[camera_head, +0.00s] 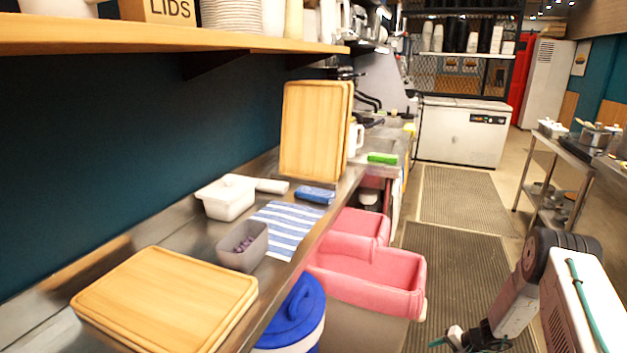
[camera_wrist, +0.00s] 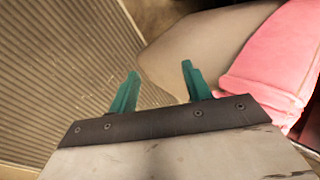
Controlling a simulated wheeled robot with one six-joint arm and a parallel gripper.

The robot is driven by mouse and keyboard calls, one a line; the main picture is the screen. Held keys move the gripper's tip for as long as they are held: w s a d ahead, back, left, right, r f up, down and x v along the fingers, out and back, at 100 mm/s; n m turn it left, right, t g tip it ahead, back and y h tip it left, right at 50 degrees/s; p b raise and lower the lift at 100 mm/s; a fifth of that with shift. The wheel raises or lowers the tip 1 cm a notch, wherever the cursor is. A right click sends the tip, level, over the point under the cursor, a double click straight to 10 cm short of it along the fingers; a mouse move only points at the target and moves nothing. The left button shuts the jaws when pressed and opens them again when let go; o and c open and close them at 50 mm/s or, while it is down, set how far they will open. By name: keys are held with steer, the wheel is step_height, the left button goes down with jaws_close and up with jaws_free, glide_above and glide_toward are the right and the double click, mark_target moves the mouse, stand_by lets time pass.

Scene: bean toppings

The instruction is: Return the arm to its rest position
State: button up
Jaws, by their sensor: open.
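My gripper (camera_wrist: 158,88) shows in the wrist view with its two green fingers apart and nothing between them. It points down over the floor, beside a bin with a pink liner. In the head view my arm is at the lower right, folded low over the floor mat, and my gripper (camera_head: 462,342) is at the bottom edge, partly cut off. It is apart from the counter and touches nothing that I can see.
Bins with pink liners (camera_head: 375,279) stand left of my arm, under the steel counter's edge. A blue-lidded bin (camera_head: 292,310) is nearer. Cutting boards (camera_head: 165,298) and a grey container (camera_head: 243,258) sit on the counter. The matted aisle (camera_head: 465,200) ahead is clear.

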steer(key=s+a+r+n+g, duration=0.15)
steer(key=s+a+r, duration=0.25)
steer(key=r, duration=0.8)
steer(key=s+a+r+g, duration=0.3)
steer(key=s+r, duration=0.2)
steer(key=r, duration=0.7)
steer(key=s+a+r+n+g, duration=0.15)
steer(key=s+a+r, duration=0.25)
steer(key=r, duration=0.8)
steer(key=s+a+r+n+t+h, duration=0.1)
steer(key=s+a+r+n+h, duration=0.1)
steer(key=s+r, duration=1)
steer(key=s+a+r+n+t+h, duration=0.2)
steer(key=s+a+r+h, duration=0.1)
steer(key=s+r, duration=0.9)
steer(key=shift+s+a+h, duration=0.35)
steer(key=shift+s+h, duration=0.35)
steer(key=shift+s, duration=1.8)
